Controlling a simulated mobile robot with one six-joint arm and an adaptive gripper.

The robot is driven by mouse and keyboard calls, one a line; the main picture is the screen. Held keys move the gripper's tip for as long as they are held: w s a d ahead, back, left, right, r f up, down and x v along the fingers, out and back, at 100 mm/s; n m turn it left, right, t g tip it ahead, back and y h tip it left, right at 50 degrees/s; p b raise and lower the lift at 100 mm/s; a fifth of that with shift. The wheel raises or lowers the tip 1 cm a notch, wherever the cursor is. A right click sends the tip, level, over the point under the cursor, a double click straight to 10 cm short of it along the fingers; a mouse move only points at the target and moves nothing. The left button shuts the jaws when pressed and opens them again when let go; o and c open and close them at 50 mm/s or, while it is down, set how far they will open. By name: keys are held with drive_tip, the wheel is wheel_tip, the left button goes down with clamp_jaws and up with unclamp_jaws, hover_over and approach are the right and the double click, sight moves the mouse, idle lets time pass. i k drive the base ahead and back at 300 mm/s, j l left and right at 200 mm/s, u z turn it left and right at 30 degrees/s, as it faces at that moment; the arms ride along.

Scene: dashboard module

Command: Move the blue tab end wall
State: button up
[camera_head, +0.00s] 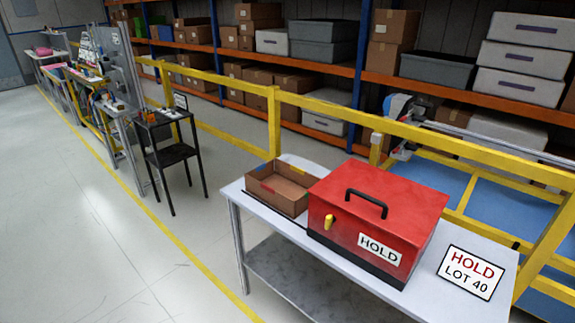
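An open brown box (262,197) stands at the left end of the white table, beside a red case. The box's right end is partly hidden by the red case. My gripper is not clearly in view.
The red case (340,215) has a black handle (367,203), a yellow latch (329,222) and a HOLD label. A HOLD LOT 40 sign (470,272) lies at the right. A yellow rail (235,83) runs behind the table (425,300). Open floor (110,250) is at left.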

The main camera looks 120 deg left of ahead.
sight(266, 170)
drive_tip(key=u, duration=1)
drive_tip(key=l+u, duration=0.1)
drive_tip(key=u, duration=2.35)
drive_tip(key=k+u, duration=0.1)
drive_tip(key=u, duration=0.4)
drive_tip(key=i+j+z, duration=0.1)
drive_tip(key=i+j, duration=0.3)
drive_tip(key=i, duration=0.45)
drive_tip(key=i+j+z, duration=0.1)
drive_tip(key=i+j, duration=0.4)
drive_tip(key=i, duration=0.35)
drive_tip(key=i+j+z, duration=0.15)
drive_tip(key=i+j, duration=0.4)
drive_tip(key=i, duration=0.25)
drive_tip(key=i+j+z, duration=0.1)
drive_tip(key=i+j, duration=0.55)
drive_tip(key=i, duration=0.15)
